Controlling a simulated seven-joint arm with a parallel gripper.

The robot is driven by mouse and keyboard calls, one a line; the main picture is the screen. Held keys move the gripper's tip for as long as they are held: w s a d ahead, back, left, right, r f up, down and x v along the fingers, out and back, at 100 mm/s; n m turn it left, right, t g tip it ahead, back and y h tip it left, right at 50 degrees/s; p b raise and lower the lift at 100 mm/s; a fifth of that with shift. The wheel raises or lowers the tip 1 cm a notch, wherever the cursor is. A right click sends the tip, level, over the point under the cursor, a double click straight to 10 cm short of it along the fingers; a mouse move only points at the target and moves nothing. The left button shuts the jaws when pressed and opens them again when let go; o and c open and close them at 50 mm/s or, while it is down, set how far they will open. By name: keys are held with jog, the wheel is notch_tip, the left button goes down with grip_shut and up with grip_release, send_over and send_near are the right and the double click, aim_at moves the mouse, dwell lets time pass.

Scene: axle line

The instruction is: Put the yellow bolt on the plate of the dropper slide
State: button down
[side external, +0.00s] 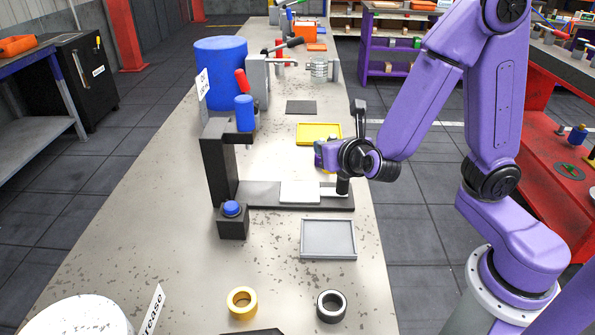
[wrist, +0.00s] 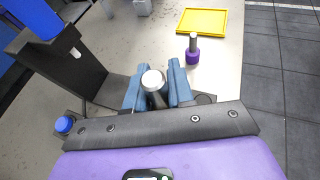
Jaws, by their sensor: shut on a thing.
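My gripper (side external: 343,184) is low over the right end of the dropper slide's dark rail (side external: 262,197). In the wrist view my gripper (wrist: 160,88) is shut on a grey round-topped piece (wrist: 153,79) with a darker stem. I cannot tell whether this is a bolt or the slide's handle; its lower part is hidden. The slide's pale plate (side external: 300,191) lies on the rail, left of my gripper. A purple bolt (wrist: 193,53) stands shaft up on the bench beyond my fingers.
The dropper's black upright (side external: 219,165) with a blue tube (side external: 245,112) rises at the rail's left end. A blue button (side external: 232,208) sits before it. A yellow tray (side external: 319,143) lies behind, a grey tray (side external: 328,256) in front, with two rings nearer.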

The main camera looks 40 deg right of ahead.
jog(key=w+f, duration=0.6)
jog(key=w, duration=0.1)
jog(key=shift+a, duration=0.35)
jog(key=shift+w+a+f, duration=0.1)
jog(key=shift+w+f, duration=0.7)
jog(key=shift+f, duration=1.5)
jog(key=c, duration=1)
grip_release()
jog(key=shift+f, duration=0.15)
